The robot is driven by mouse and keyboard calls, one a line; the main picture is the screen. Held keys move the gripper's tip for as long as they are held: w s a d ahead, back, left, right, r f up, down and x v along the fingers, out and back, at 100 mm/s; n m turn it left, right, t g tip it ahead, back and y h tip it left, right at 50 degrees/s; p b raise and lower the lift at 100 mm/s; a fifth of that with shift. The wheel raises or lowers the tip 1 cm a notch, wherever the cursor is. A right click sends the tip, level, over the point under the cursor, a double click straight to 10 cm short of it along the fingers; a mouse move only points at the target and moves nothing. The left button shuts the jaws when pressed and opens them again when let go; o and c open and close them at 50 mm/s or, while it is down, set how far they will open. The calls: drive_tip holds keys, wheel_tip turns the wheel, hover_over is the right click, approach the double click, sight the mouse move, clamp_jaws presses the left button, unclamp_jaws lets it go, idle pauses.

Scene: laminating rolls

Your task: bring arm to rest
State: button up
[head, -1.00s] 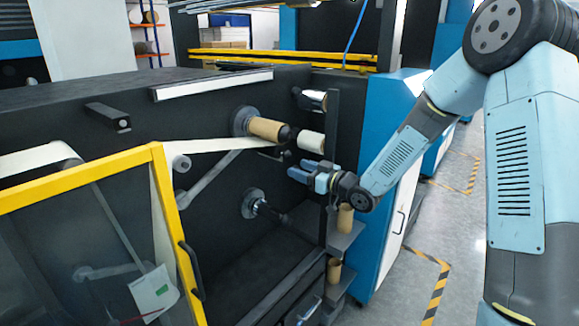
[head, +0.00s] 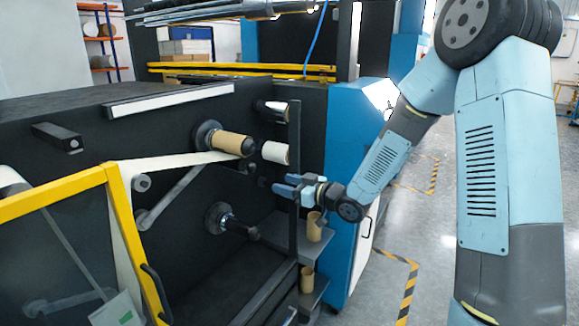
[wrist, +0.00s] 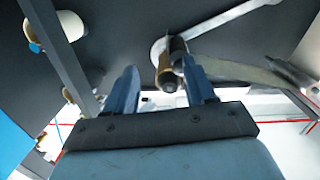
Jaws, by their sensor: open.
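My gripper (head: 287,186) is in front of the dark laminating machine (head: 130,98), to the right of its roll spindles. It is open and nothing shows between its fingers. In the wrist view my gripper (wrist: 156,88) has its two blue fingers spread apart. A brown core (head: 232,144) sits on the upper spindle, with a pale web running left from it. In the wrist view the brown core (wrist: 168,80) appears beyond the fingertips, lined up with the gap. A lower spindle (head: 222,219) is bare.
A white roll (head: 275,152) sits close above my gripper. Brown cores (head: 314,226) stand on shelves just below it. A blue cabinet (head: 340,150) is behind my forearm. A yellow-framed guard door (head: 115,190) stands at left. Floor is clear at right.

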drive_tip(key=s+d+r+m+h, duration=0.2)
drive_tip(key=s+d+r+h, duration=0.15)
drive_tip(key=d, duration=0.35)
drive_tip(key=s+d+r+m+t+h, duration=0.1)
drive_tip(key=s+d+r+m+h, duration=0.1)
drive_tip(key=d+r+m+h, duration=0.25)
drive_tip(key=s+d+r+h, duration=0.25)
drive_tip(key=d+h, duration=0.25)
drive_tip(key=d, duration=0.3)
drive_tip(key=s+d+r+m+g, duration=0.1)
drive_tip(key=s+d+m+g, duration=0.1)
drive_tip(key=s, duration=1)
drive_tip(key=s+d+r+m+g+h, duration=0.1)
drive_tip(key=s+d+r+m+g, duration=0.1)
drive_tip(key=s, duration=1)
drive_tip(key=shift+d+m+g, duration=0.5)
drive_tip(key=shift+d+m, duration=0.35)
drive_tip(key=shift+d, duration=0.15)
